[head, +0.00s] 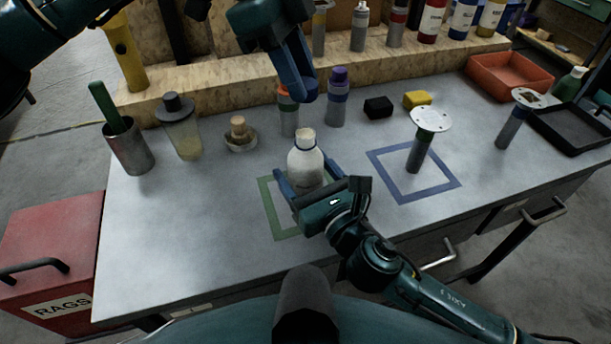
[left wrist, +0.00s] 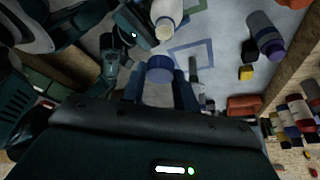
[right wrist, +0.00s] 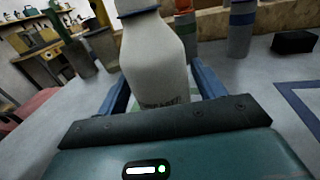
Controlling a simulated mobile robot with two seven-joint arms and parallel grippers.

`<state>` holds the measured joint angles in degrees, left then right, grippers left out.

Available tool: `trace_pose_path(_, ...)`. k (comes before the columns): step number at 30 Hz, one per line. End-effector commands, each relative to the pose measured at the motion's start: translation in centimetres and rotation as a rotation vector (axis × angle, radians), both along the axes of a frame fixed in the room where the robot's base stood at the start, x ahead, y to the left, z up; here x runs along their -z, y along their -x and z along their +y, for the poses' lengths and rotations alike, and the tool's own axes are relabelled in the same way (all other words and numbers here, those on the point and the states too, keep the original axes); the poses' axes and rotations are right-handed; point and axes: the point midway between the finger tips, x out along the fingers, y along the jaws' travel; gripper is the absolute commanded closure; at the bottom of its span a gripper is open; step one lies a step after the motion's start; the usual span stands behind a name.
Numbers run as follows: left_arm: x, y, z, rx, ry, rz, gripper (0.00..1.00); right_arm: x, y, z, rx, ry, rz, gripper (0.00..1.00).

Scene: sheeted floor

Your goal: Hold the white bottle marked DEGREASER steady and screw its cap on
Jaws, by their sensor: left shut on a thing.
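The white bottle (head: 306,168) stands upright and uncapped in the green square outline on the bench, its pale mouth showing. It also shows in the left wrist view (left wrist: 167,14) and the right wrist view (right wrist: 154,60), where its dark lettering is mostly hidden. My right gripper (head: 308,178) is open, with one finger on each side of the bottle's lower body. My left gripper (head: 307,94) is above and behind the bottle, shut on the blue cap (left wrist: 160,69). The cap is apart from the bottle's mouth and hidden by the fingers in the head view.
Behind the bottle stand an orange-banded container (head: 289,118) and a purple-topped one (head: 337,100). A wooden-knobbed item (head: 239,133) is at left. A round-topped stand (head: 416,155) is in the blue square outline. A black block (head: 378,107) and yellow block (head: 417,100) lie behind.

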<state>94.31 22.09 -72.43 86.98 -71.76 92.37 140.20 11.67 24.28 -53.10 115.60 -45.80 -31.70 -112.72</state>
Motion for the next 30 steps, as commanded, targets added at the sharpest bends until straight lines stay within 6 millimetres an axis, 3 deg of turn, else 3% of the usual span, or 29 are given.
trace_pose_path(20,0.0,0.0,0.0,0.0,0.0,0.0,0.91,0.0,0.0,0.0,0.001,0.0,0.0,0.87)
trace_pose_path(25,0.6,0.0,0.0,0.0,0.002,0.002,0.91,0.0,0.0,0.0,0.001,0.0,0.0,0.88)
trace_pose_path(30,2.9,0.1,0.0,0.0,0.009,0.007,0.91,0.0,0.0,0.0,0.001,0.0,0.0,0.88)
